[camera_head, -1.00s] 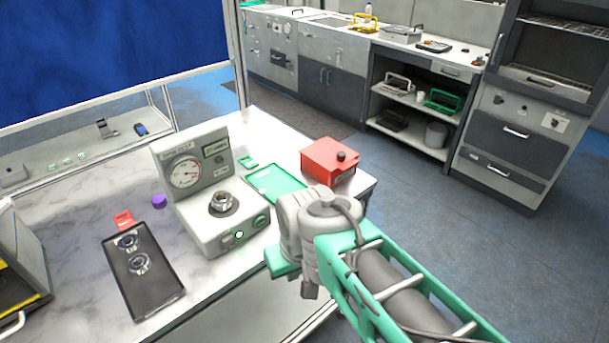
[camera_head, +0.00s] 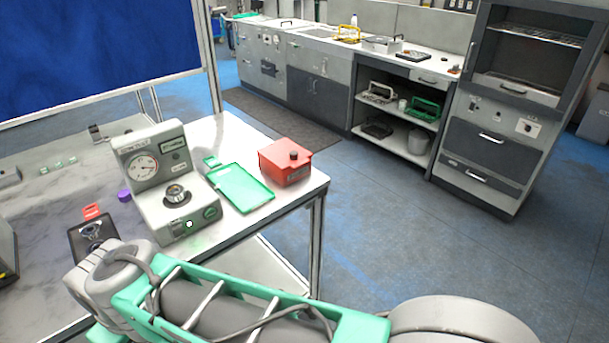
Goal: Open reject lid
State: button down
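The red reject box (camera_head: 285,165) stands at the right corner of the table. Its lid, with a black knob (camera_head: 293,154) on top, looks shut. My arm crosses the bottom of the picture, well in front of and below the red box and apart from it. My gripper's fingers are out of view, hidden or beyond the lower left of the picture.
A green tray (camera_head: 241,190) lies left of the red box. A black tray (camera_head: 91,236) is partly hidden by my arm. Open floor (camera_head: 400,240) lies to the right.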

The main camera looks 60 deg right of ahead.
aim_at(284, 154)
jog(key=z, duration=0.05)
jog(key=k, duration=0.55)
jog(key=z, duration=0.8)
jog(key=i, duration=0.5)
jog(key=u, duration=0.05)
